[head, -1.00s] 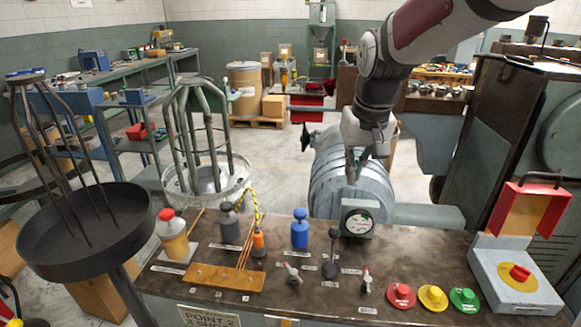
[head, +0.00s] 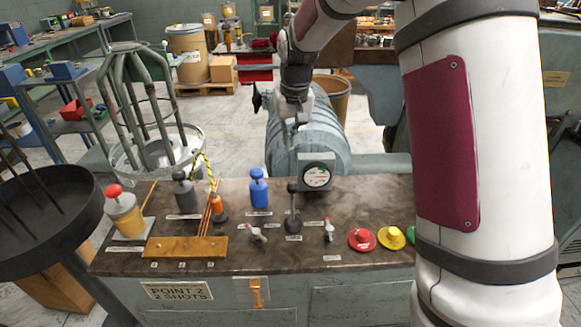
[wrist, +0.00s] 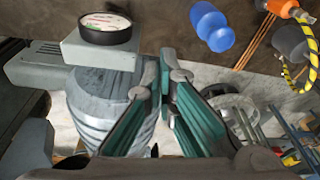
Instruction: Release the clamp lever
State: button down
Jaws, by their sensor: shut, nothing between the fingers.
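The task's clamp lever cannot be singled out, because the panel labels are too small to read. A black ball-topped lever (head: 292,222) stands upright on the brown panel top in the head view. My gripper (head: 289,140) hangs beyond the panel, over the ribbed grey drum and behind the round gauge. In the wrist view my gripper (wrist: 166,62) has its fingers together and empty. No panel lever shows clearly there.
The gauge (head: 317,177) and blue plunger (head: 258,188) stand along the panel's back edge. An orange-tipped post (head: 219,210) with a yellow-black cable is left. Red (head: 362,239) and yellow (head: 391,237) buttons are right. My arm hides the panel's right end.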

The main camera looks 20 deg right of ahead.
aim_at(293, 199)
notch_tip(293, 199, down, 9)
jog(key=s+p, duration=0.1)
jog(key=s, duration=0.1)
jog(key=shift+a, duration=0.2)
dwell(0.4)
